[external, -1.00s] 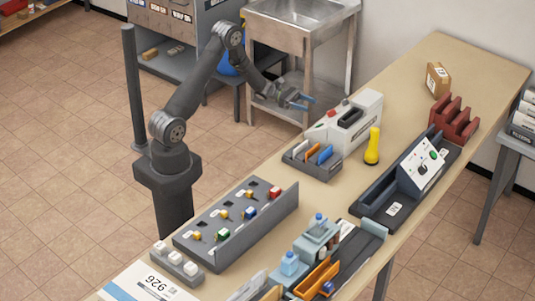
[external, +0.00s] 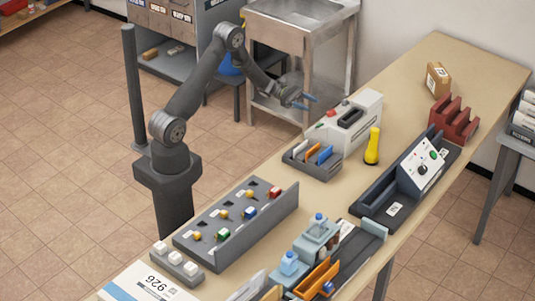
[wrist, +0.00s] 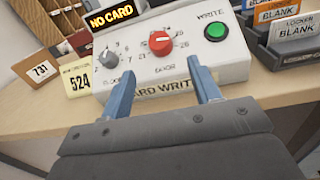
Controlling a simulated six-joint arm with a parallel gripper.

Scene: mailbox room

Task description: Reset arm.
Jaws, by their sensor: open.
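My gripper (external: 306,102) is open and empty, held in the air just left of the white card writer (external: 345,122) on the table. In the wrist view my two blue fingers (wrist: 163,90) stand apart in front of the card writer's panel (wrist: 170,48). The panel has a red knob (wrist: 160,43), a grey knob (wrist: 108,52) and a green button (wrist: 215,32). A display above it (wrist: 111,17) reads "NO CARD".
A card rack (external: 312,162) stands in front of the card writer, and a yellow handheld tool (external: 373,146) is to its right. A key board (external: 235,222) lies nearer the camera. A metal sink (external: 300,28) stands behind. Tags numbered 731 (wrist: 41,69) and 524 (wrist: 77,80) are at left in the wrist view.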

